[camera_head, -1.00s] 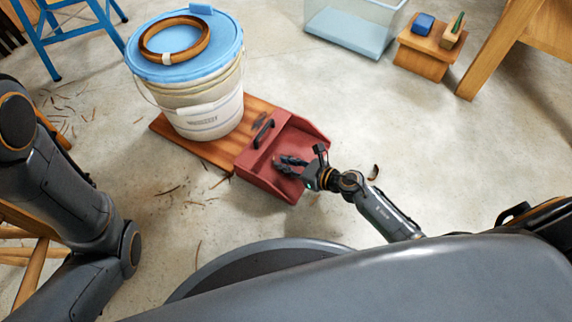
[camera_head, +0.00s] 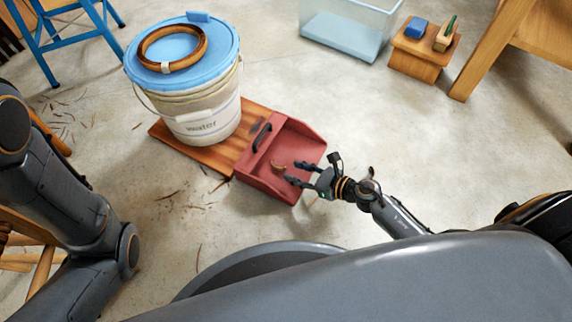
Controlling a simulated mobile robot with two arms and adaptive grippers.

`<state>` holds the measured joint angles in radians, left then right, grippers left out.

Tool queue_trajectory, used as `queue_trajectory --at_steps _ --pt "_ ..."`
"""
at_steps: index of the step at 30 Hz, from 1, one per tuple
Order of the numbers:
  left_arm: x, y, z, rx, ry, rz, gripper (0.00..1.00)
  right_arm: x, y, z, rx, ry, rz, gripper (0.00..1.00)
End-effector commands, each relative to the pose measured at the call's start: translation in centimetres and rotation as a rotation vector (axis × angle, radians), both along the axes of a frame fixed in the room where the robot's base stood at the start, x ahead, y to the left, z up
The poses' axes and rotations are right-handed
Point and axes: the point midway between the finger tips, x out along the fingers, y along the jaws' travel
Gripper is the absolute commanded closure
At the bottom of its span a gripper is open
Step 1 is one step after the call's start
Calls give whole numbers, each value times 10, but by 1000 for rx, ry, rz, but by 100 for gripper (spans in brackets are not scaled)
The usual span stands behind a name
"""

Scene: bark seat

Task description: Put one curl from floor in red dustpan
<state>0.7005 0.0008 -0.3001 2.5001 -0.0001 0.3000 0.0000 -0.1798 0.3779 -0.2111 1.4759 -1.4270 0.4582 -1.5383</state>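The red dustpan (camera_head: 315,152) lies on the floor in the middle of the head view, with a black handle (camera_head: 262,137) on its left side. A small brown curl (camera_head: 278,166) lies inside the pan. My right gripper (camera_head: 291,173) is open and empty, over the pan's front right part. Its fingertips point at the curl, a little to the right of it and apart from it. My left arm shows at the left edge, but its gripper is out of view.
A white bucket (camera_head: 205,126) with a blue lid stands on a wooden board (camera_head: 170,138) left of the pan. Thin shavings lie on the floor at left. A clear bin (camera_head: 345,38) and small wooden stool (camera_head: 418,66) stand at the back. Floor right of the pan is mostly clear.

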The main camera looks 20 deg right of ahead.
Motion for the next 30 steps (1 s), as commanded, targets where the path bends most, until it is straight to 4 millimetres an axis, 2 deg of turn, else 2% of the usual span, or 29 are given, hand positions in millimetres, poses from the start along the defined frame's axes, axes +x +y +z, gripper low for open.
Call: queue_trajectory --at_steps 1,3,10,20,23,26,29,30 --pt "0 0 9 0 0 0 60 -10 -7 8 -3 3 0 61" --pt "0 0 13 0 0 0 60 -21 -15 13 -2 2 0 61" --pt "0 0 22 0 0 0 60 -43 -33 24 -1 1 0 61" --pt "0 0 23 0 0 0 60 -48 -37 26 1 -2 1 61" --pt "0 0 23 0 0 0 60 -39 -32 36 32 -13 -9 61" --pt "0 0 23 0 0 0 60 -13 -16 74 152 -48 -37 61" --pt "0 0 23 0 0 0 60 26 11 146 375 -98 -66 61" --pt "0 0 23 0 0 0 60 40 22 183 490 -116 -67 61"
